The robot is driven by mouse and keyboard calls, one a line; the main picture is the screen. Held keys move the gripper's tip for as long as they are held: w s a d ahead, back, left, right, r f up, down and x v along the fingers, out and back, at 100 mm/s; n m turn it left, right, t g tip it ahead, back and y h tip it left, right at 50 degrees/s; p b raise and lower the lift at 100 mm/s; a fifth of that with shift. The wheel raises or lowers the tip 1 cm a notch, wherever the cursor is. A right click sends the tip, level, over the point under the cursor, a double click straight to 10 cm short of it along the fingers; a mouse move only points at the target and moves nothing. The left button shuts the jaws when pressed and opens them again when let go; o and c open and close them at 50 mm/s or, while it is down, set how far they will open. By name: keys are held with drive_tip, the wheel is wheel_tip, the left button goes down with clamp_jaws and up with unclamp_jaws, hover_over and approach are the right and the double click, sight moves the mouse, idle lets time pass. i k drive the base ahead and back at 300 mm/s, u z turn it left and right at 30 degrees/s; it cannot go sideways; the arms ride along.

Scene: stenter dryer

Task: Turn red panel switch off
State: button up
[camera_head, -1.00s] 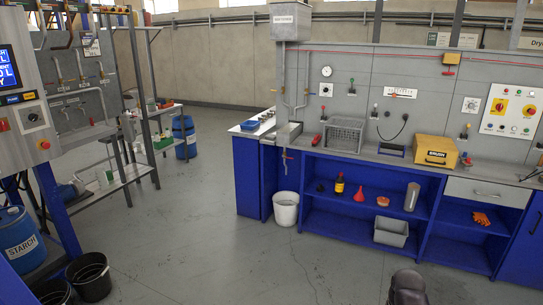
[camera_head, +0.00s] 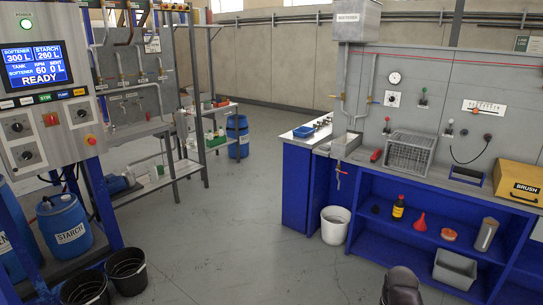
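A grey control panel (camera_head: 44,92) stands at the left edge, with a lit blue screen (camera_head: 35,65) reading READY. A small red switch (camera_head: 50,119) sits below the screen, between dark round knobs. Whether it is on or off is too small to tell. A red round button on a yellow base (camera_head: 91,140) is at the panel's lower right. My gripper is not in view; only a dark rounded part shows at the bottom edge, and I cannot tell whether it belongs to the gripper.
Blue starch drum (camera_head: 65,226) and black buckets (camera_head: 127,270) stand below the panel. A metal rack (camera_head: 160,183) is behind it. A blue workbench (camera_head: 300,187) and white bucket (camera_head: 335,224) are at right. The middle floor is clear.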

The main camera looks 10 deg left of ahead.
sight(52, 120)
drive_tip(key=u, duration=0.45)
drive_tip(key=i, duration=0.6)
drive_tip(key=u, duration=0.85)
drive_tip(key=i, duration=0.5)
drive_tip(key=u, duration=0.6)
drive_tip(key=i, duration=0.7)
drive_tip(key=u, duration=0.35)
